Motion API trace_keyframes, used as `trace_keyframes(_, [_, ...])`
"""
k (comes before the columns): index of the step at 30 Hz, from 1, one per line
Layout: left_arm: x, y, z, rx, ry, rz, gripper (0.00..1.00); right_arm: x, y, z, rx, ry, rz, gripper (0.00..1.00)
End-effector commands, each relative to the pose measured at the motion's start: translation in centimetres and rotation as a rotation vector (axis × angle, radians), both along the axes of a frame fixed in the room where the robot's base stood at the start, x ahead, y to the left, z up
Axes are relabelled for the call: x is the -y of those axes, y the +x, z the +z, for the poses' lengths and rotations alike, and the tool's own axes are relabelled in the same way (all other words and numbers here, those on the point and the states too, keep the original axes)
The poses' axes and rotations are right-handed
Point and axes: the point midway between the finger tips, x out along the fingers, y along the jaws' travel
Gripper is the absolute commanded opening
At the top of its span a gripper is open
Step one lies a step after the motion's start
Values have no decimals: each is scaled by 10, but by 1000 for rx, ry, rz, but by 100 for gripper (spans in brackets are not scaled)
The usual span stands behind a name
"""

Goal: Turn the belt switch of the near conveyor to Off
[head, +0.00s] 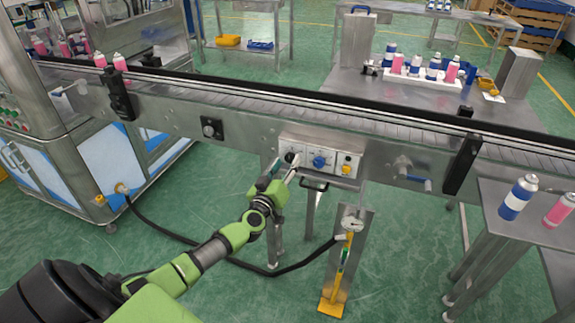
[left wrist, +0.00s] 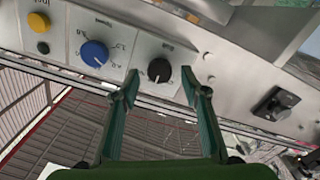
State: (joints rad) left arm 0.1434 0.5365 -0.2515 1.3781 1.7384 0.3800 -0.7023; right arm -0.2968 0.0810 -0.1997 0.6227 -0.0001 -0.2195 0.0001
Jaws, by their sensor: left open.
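The near conveyor's control panel (head: 305,148) is a pale plate on the conveyor's side. Its belt switch is a round black knob (left wrist: 159,70) with a white mark; it also shows in the head view (head: 290,157), partly behind my fingertips. In the left wrist view, where the panel appears upside down, the mark points down and slightly left. My left gripper (head: 282,170) is in front of the panel. It is open and empty, its green fingers (left wrist: 159,92) either side of the knob with gaps showing; whether the tips reach its depth is unclear. My right gripper is out of view.
Beside the switch are a blue dial (left wrist: 94,53) and a yellow button (left wrist: 43,47). A separate black knob (head: 212,128) sits further left on the conveyor. A gauge stand (head: 347,250) with a black hose stands below. Cans (head: 518,197) stand on a side table at right.

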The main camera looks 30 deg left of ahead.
Motion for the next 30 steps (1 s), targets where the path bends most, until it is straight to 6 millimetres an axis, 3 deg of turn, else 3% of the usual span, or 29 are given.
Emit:
trace_keyframes(6, [-3,13,-1,-1,-1,0,41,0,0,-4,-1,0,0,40])
trace_keyframes(14, [-3,13,0,-1,-1,0,41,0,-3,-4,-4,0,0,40])
trace_keyframes(18, [-3,13,0,-1,-1,0,7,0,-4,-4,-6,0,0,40])
trace_keyframes(19, [-3,13,0,-1,-1,0,3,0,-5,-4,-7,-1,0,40])
trace_keyframes(30, [-3,13,0,8,-37,0,3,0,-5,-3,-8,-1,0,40])
